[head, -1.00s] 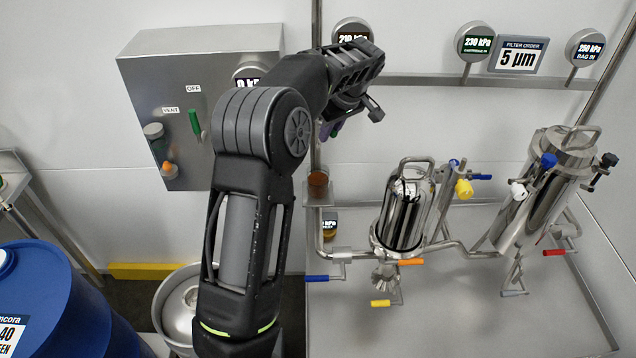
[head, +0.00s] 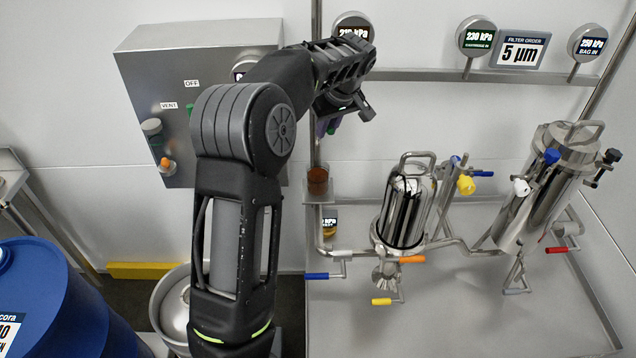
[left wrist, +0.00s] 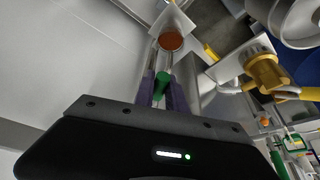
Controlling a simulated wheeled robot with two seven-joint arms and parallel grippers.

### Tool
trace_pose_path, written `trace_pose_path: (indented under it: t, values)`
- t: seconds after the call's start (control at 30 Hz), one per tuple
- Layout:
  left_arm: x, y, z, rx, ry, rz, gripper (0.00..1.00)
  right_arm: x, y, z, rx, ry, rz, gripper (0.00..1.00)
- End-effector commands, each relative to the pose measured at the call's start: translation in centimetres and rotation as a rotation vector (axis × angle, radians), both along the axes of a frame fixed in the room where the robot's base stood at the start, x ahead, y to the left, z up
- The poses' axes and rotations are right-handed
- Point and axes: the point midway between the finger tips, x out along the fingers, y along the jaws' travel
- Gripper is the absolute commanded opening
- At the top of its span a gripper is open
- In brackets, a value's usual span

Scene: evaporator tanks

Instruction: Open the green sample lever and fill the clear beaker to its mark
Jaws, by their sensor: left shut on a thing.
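My left gripper (head: 329,124) is at the pipe above the beaker, left of the filter housings. In the left wrist view its purple fingers (left wrist: 162,92) are shut on the green sample lever (left wrist: 163,82). In the head view the gripper and arm hide the lever. The clear beaker (head: 318,182) stands on a small shelf below the gripper, with reddish-brown liquid in it. It also shows in the left wrist view, its reddish-brown content (left wrist: 171,41) seen beyond the fingers. I cannot make out its mark or the liquid level against it. My right gripper is in neither view.
A grey control box (head: 150,90) is on the wall behind my left arm. A cartridge housing (head: 403,215) and a bag housing (head: 548,190) stand to the right with coloured valve handles. A blue drum (head: 50,305) is at lower left. The tray floor (head: 460,310) in front is clear.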

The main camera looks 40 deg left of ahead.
Motion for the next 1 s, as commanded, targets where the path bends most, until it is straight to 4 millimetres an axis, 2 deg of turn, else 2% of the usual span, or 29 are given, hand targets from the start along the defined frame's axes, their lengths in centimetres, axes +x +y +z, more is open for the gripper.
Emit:
trace_pose_path:
  t: [0.13,0.33,0.7,1.0]
  values:
    - [-0.2,0.2,-0.1,0.0,-0.002,-0.029,0.0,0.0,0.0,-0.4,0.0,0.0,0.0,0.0]
    - [-1.0,0.7,-0.1,0.0,-0.003,-0.197,0.0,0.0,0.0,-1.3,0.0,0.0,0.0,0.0]
    - [-1.1,0.8,0.1,0.002,-0.001,-0.246,0.0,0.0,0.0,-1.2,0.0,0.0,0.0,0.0]
    - [-1.8,1.5,0.1,0.002,-0.001,-0.45,0.0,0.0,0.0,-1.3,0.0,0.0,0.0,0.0]
